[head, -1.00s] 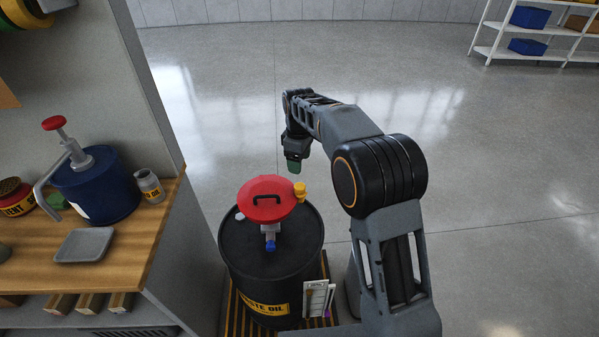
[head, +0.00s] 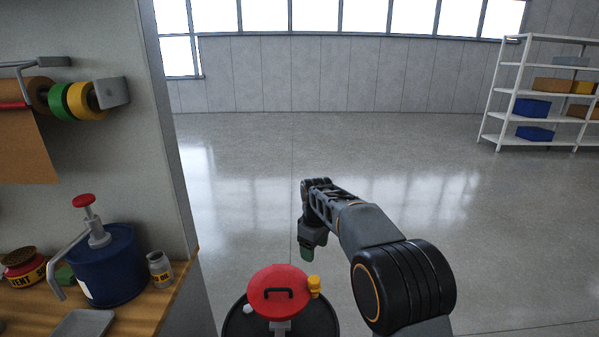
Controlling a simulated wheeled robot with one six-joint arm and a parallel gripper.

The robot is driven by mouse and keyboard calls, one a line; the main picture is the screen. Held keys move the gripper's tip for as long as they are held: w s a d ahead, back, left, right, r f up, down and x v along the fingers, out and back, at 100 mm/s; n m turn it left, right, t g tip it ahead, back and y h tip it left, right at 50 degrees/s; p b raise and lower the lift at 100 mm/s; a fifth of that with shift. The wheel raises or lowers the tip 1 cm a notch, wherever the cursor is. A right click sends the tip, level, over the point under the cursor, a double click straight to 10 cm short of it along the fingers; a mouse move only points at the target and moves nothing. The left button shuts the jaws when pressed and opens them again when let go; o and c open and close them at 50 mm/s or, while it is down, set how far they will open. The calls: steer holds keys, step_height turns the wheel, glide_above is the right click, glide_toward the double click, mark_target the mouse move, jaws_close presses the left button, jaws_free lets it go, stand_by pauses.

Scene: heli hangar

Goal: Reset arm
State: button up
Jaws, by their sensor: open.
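My gripper (head: 307,254) hangs at the end of my folded arm, fingertips pointing down, above the floor just behind and to the right of the waste drum. It is open, and I see nothing held in it. The gap between its fingers is too small to make out here. The black drum (head: 234,323) stands below it with a red round lid (head: 262,290) and a yellow fitting (head: 314,287). My gripper is apart from the drum. The drum's lower part is cut off by the picture's bottom edge.
A wooden bench (head: 172,305) at left holds a blue pump can (head: 115,270), a small grey jar (head: 160,268), a red tin (head: 22,270) and a grey tray (head: 85,324). A panel with tape rolls (head: 70,98) rises above. White shelving (head: 496,100) stands far right. Open floor (head: 400,150) lies ahead.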

steer(key=s+d+m+t, duration=0.1)
steer(key=s+d+m, duration=0.2)
steer(key=s, duration=0.6)
steer(key=s+d+m+t, duration=0.1)
steer(key=s+d+m, duration=0.3)
steer(key=s, duration=0.5)
steer(key=s+d+m+t, duration=0.1)
steer(key=s+d+m, duration=0.2)
steer(key=s, duration=0.6)
steer(key=shift+d+r+m, duration=0.3)
steer(key=shift+d+m, duration=0.1)
steer(key=shift+d, duration=0.25)
steer(key=shift+c, duration=0.3)
